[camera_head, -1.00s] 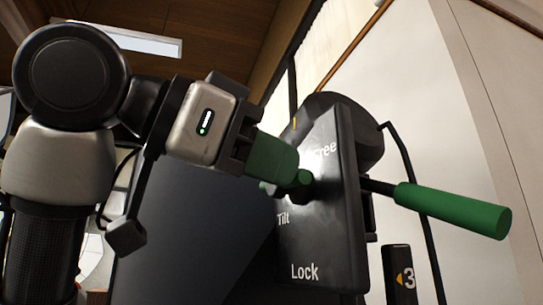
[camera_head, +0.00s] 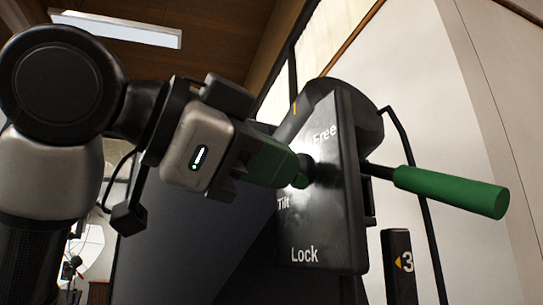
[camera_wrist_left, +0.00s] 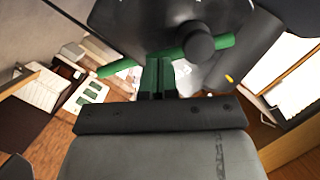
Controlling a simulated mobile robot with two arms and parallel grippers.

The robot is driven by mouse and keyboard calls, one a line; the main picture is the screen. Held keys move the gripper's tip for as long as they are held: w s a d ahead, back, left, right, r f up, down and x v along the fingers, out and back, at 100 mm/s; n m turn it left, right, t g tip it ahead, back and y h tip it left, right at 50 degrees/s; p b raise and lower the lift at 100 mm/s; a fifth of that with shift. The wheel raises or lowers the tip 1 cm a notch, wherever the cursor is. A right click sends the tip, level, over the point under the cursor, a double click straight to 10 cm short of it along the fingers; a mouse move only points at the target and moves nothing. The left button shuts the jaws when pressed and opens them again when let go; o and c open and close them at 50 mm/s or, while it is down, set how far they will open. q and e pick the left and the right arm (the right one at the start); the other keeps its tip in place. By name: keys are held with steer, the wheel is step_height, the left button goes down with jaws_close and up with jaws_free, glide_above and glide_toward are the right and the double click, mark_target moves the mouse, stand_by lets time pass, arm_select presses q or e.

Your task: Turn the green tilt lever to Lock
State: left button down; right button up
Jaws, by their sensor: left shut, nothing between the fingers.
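A black panel (camera_head: 330,225) carries white words: Free at the top, Tilt at the left edge, Lock at the bottom. The green tilt lever (camera_head: 301,181) sits at the panel's middle by a dark round pivot. Only its end shows beside my fingers, so its exact angle is hard to tell. My left gripper (camera_head: 287,168) has green fingers, shut and empty, with tips at or against the lever; contact cannot be told. In the left wrist view the shut fingers (camera_wrist_left: 158,65) point at a green bar (camera_wrist_left: 222,42) beside a black round knob. My right gripper is not in view.
A long green handle (camera_head: 450,191) sticks out to the right behind the panel. A black cable (camera_head: 412,165) hangs there. A black post marked 3 (camera_head: 399,270) stands at lower right. A large dark flat surface (camera_head: 200,235) lies behind my left arm.

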arm_select(q)
steer(key=shift+w+a+f+m+t, duration=0.15)
steer(key=shift+f+m, duration=0.1)
steer(key=shift+m, duration=0.4)
steer(key=shift+w+f+m+t, duration=0.1)
steer(key=shift+f+m+t, duration=0.15)
steer(key=shift+m, duration=0.35)
steer(key=shift+w+a+f+m+t, duration=0.1)
steer(key=shift+f+m, duration=0.2)
steer(key=shift+m, duration=0.35)
steer(key=shift+w+a+f+m+t, duration=0.1)
steer(key=shift+w+f+m+t, duration=0.15)
steer(key=shift+m, duration=0.7)
steer(key=shift+w+a+f+m+t, duration=0.15)
steer(key=shift+w+f+m, duration=0.15)
steer(key=shift+m, duration=0.65)
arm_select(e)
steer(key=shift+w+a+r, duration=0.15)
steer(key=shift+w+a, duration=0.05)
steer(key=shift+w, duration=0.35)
arm_select(q)
steer(key=b+v, duration=0.4)
steer(key=v, duration=0.6)
steer(key=shift+s+a, duration=0.15)
steer(key=shift+a, duration=0.2)
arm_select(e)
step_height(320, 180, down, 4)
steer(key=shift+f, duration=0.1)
arm_select(q)
steer(key=shift+f, duration=0.1)
